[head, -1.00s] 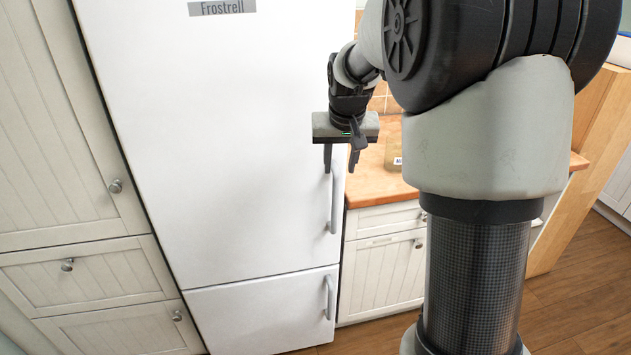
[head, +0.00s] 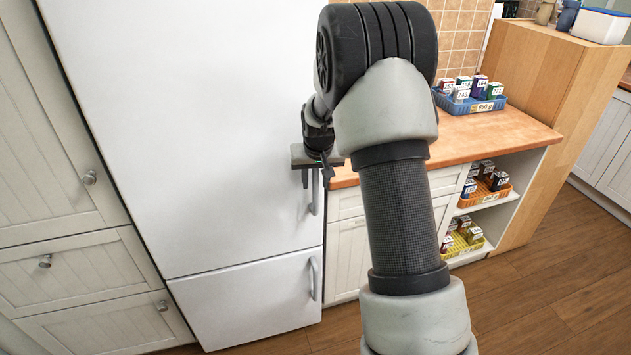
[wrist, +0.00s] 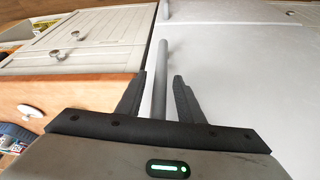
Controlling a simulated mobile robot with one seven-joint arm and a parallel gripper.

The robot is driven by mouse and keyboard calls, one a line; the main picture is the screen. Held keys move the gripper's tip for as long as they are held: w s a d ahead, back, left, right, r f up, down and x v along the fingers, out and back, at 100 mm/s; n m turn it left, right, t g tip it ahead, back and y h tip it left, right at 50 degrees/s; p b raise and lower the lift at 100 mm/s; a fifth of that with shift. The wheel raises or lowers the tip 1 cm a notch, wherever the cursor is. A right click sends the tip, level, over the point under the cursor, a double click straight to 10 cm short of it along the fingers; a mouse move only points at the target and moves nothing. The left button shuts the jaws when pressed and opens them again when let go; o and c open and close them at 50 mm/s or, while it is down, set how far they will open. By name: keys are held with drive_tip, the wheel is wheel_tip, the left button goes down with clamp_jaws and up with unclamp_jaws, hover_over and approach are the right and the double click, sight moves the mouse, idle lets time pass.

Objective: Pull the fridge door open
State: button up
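The white fridge has a tall upper door (head: 190,120) that looks shut, with a grey vertical bar handle (head: 315,192) near its right edge. A smaller lower door (head: 250,305) below has its own handle (head: 313,279). My gripper (head: 314,178) is at the upper part of the upper handle, pointing down. In the wrist view, my gripper (wrist: 160,92) is open, with one finger on each side of the upper handle (wrist: 160,70). Gaps show between the bar and the fingers, wider on the right, so it is not gripped. My arm hides part of the counter.
A wooden counter (head: 495,130) stands right of the fridge, with a blue crate of small boxes (head: 478,103) on it. Shelves below hold an orange basket (head: 490,190) and a yellow basket (head: 462,243). White cabinets (head: 60,150) flank the fridge on the left. Wooden floor is clear at the front right.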

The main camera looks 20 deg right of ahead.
drive_tip(key=shift+w+f, duration=0.1)
drive_tip(key=shift+f, duration=0.1)
clamp_jaws()
